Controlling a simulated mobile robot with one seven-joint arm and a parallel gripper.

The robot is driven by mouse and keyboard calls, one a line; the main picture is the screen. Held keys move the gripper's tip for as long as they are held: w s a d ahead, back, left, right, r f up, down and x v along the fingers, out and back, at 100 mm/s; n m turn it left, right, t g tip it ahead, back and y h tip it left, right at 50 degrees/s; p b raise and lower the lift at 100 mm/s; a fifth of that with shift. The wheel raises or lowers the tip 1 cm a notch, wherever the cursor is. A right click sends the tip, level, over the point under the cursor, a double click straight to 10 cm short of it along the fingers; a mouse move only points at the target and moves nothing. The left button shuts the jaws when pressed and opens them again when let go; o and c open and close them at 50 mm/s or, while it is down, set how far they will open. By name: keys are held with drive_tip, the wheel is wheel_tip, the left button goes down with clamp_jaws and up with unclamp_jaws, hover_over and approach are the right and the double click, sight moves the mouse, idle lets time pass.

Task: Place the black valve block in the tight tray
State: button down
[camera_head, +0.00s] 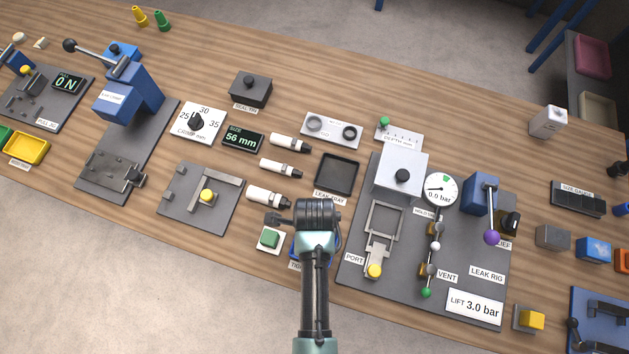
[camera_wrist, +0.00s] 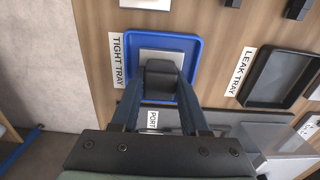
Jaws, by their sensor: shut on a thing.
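The blue tight tray (camera_wrist: 191,62), labelled TIGHT TRAY, lies under my gripper in the wrist view. My gripper (camera_wrist: 160,88) points into the tray area, its fingers shut on a black block (camera_wrist: 160,68), which I take as the black valve block. A pale grey square face (camera_wrist: 174,55) shows around and under the black part; I cannot tell whether it belongs to the block or lies in the tray. Whether the block touches the tray floor is unclear. In the head view my arm hides the fingers, the block and most of the tray, leaving a blue edge (camera_head: 295,252).
The empty black leak tray (camera_wrist: 283,77) lies to the right in the wrist view. In the head view, a green button (camera_head: 270,238) stands left of my wrist, and the leak rig plate (camera_head: 455,275), with its port, gauge and levers, is on the right.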

drive_tip(key=shift+f, duration=0.2)
drive_tip(key=shift+c, duration=2)
unclamp_jaws()
drive_tip(key=shift+r, duration=0.15)
